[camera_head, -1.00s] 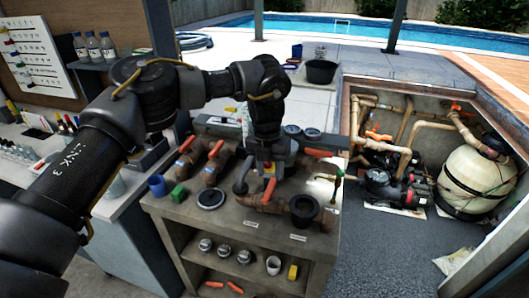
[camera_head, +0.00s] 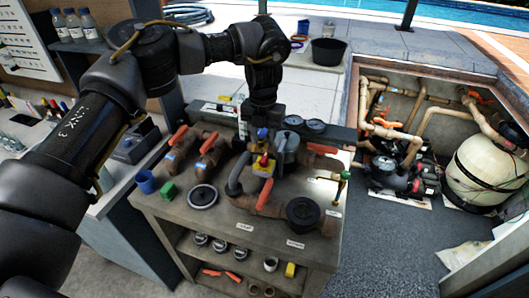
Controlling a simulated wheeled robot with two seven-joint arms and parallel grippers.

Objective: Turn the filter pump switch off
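My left arm comes in from the left, and its gripper (camera_head: 264,124) points down over the back middle of the workbench (camera_head: 225,225). Just below it is a small yellow part with a red piece on top (camera_head: 264,164), among the pipes. I cannot tell whether this is the filter pump switch, or whether the gripper touches it. The fingers are too small and dark to tell open from shut. The black filter pump (camera_head: 388,172) sits in the pit at the right, beside the cream filter tank (camera_head: 486,172). My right gripper is not in view.
Pipes with orange-handled valves (camera_head: 178,136) crowd the bench top. A blue cup (camera_head: 145,181), a green block (camera_head: 168,191) and a black round fitting (camera_head: 302,213) stand around them. A black tub (camera_head: 328,50) is on the paving behind.

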